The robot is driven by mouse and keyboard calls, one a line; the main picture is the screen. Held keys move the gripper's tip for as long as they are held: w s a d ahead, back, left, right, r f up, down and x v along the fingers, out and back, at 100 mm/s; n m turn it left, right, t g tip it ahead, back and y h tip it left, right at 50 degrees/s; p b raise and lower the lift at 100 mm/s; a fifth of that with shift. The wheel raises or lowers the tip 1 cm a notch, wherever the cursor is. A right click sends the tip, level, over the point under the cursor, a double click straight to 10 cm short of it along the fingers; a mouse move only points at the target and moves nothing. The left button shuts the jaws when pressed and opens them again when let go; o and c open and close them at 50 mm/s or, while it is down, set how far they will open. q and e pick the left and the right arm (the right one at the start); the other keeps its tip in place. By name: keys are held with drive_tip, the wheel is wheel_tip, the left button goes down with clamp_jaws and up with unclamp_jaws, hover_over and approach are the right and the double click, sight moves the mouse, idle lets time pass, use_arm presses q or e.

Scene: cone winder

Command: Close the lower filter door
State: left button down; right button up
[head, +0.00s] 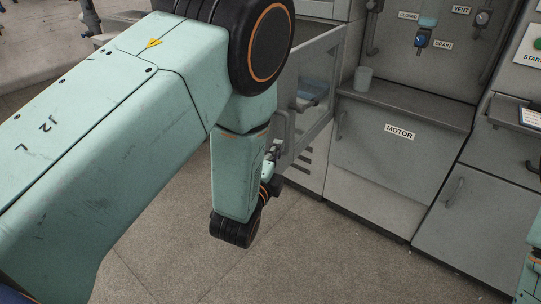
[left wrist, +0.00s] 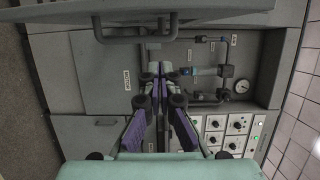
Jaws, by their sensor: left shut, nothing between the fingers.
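An open grey door (head: 325,60), which I take to be the lower filter door, stands out from the machine in the head view, right of my left arm. Its handle (head: 281,128) is beside my wrist, partly covered by it. In the left wrist view a grey panel with a bar handle (left wrist: 135,38) crosses the top, likely the same door. My left gripper (left wrist: 161,68) is shut and empty, its fingertips just below that handle in the picture; I cannot tell whether they touch. In the head view my own arm hides most of this gripper. My right gripper is out of view.
A grey cabinet labelled MOTOR (head: 385,150) stands right of the door, with a cup (head: 363,78) on its ledge. A valve labelled DRAIN (head: 421,40) is above. The wrist view shows a knob panel (left wrist: 228,135) and a gauge (left wrist: 242,86). The floor (head: 300,250) in front is clear.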

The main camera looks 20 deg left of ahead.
use_arm(q)
drive_tip(key=w+a+b, duration=0.1)
drive_tip(key=w+a, duration=0.3)
drive_tip(key=w, duration=0.2)
drive_tip(key=shift+w, duration=0.15)
drive_tip(key=shift+w, duration=0.1)
drive_tip(key=shift+a+r, duration=0.1)
drive_tip(key=shift+a, duration=0.15)
